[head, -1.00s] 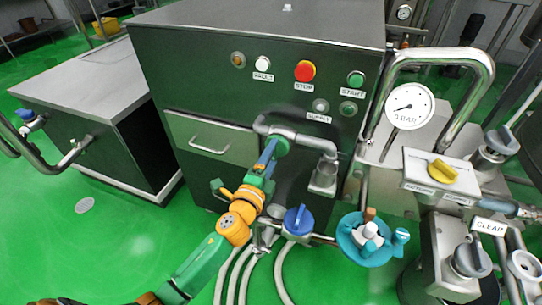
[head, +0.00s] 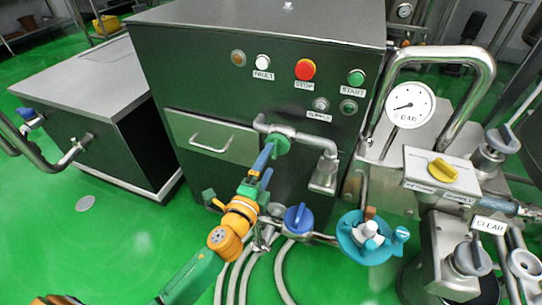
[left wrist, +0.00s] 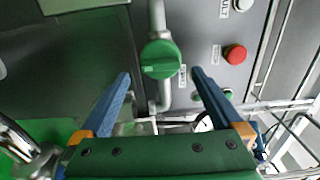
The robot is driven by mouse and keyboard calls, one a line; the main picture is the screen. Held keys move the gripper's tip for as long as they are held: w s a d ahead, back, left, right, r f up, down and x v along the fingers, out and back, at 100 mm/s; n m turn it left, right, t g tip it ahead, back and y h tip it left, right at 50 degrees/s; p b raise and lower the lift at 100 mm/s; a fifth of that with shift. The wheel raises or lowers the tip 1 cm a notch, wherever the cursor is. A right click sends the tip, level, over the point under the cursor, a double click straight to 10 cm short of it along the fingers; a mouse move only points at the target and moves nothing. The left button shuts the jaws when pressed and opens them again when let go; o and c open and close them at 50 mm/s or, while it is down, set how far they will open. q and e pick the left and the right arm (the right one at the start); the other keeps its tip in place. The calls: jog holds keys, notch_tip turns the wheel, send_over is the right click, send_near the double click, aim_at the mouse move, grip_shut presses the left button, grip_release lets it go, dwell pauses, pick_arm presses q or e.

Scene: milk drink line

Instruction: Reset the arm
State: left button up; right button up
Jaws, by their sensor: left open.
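My left gripper (head: 266,163) is in front of the dark machine cabinet (head: 230,95), close to a green valve knob (head: 281,142) on a grey pipe. In the left wrist view my left gripper (left wrist: 161,75) has its two blue fingers spread wide, with nothing held. The green knob (left wrist: 160,58) shows beyond and between the fingertips, its grip bar lying roughly level. In the head view the near finger overlaps the knob's edge, so the exact gap is hard to tell. My right gripper is not in view.
A blue valve knob (head: 298,218) and a teal fitting (head: 370,237) are right of my arm. A drawer handle (head: 210,147) is left. A pressure gauge (head: 410,105), yellow knob (head: 442,170) and bent pipes crowd the right. Green floor (head: 125,245) is clear at lower left.

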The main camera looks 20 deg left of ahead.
pick_arm(q)
jog(key=s, duration=0.3)
jog(key=shift+s, duration=0.35)
jog(key=shift+a, duration=0.15)
jog(key=s+a+f+n+g+p, duration=0.1)
jog(key=s+f+n+g+p, duration=0.4)
jog(key=s+f, duration=1)
jog(key=s+a+f+n+g+p, duration=0.1)
jog(key=s+f+n+g+p, duration=0.5)
jog(key=s, duration=1.5)
notch_tip(320, 180, down, 9)
jog(key=n+g, duration=0.5)
jog(key=g, duration=0.1)
jog(key=shift+a+y+p, duration=0.3)
jog(key=shift+a, duration=0.1)
